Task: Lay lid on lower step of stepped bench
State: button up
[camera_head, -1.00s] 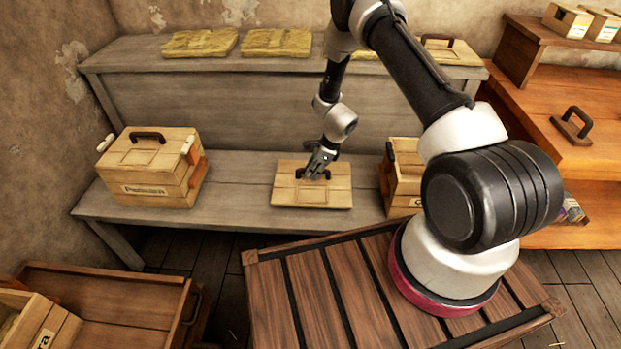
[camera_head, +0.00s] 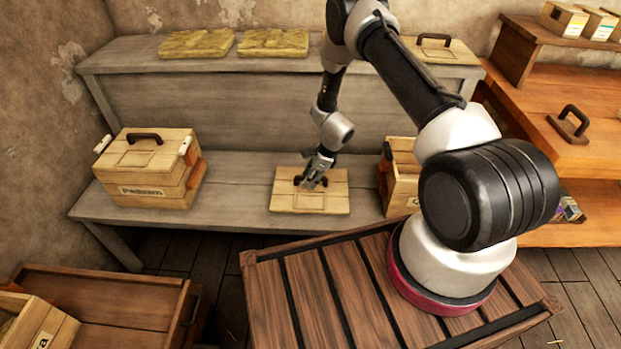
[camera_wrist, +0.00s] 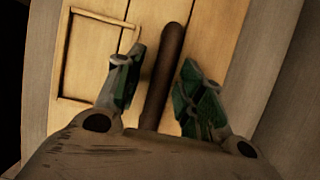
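The lid (camera_head: 324,199) is a pale wooden panel with a dark bar handle. It lies flat on the lower step (camera_head: 237,207) of the grey stepped bench (camera_head: 252,104), between two wooden boxes. My gripper (camera_head: 313,178) is down at the lid's handle. In the wrist view the two fingers of my gripper (camera_wrist: 155,90) stand on either side of the dark handle (camera_wrist: 166,75), with gaps visible between fingers and handle. The lid's planks (camera_wrist: 205,62) fill much of that view. My gripper is open and the handle is not clasped.
A lidded box (camera_head: 150,180) stands left on the lower step, another (camera_head: 404,178) right, partly behind my arm. Yellow pads (camera_head: 272,42) and another lid (camera_head: 440,50) lie on the upper step. An open crate (camera_head: 110,310) is at the lower left. The lower step is bare around the lid.

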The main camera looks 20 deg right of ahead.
jog(key=s+d+r+n, duration=0.2)
jog(key=s+r+n, duration=0.1)
jog(key=r, duration=1.1)
jog(key=s+d+r+n+t, duration=0.1)
jog(key=s+d+r+n, duration=0.2)
jog(key=r, duration=1.1)
jog(key=s+d+r+n, duration=0.2)
jog(key=s+r+n, duration=0.15)
jog(key=r, duration=1.05)
jog(key=s+d+r+n+h, duration=0.1)
jog(key=s+r+n, duration=0.3)
jog(key=s, duration=0.4)
jog(key=s+d+r+n+t+h, duration=0.1)
jog(key=s+d+r+n, duration=0.3)
jog(key=s, duration=0.4)
jog(key=s+d+r+n+h, duration=0.2)
jog(key=s+r+n, duration=0.2)
jog(key=s, duration=0.5)
jog(key=shift+d+r+t, duration=0.35)
jog(key=shift+r+t, duration=0.05)
jog(key=shift+r, duration=0.45)
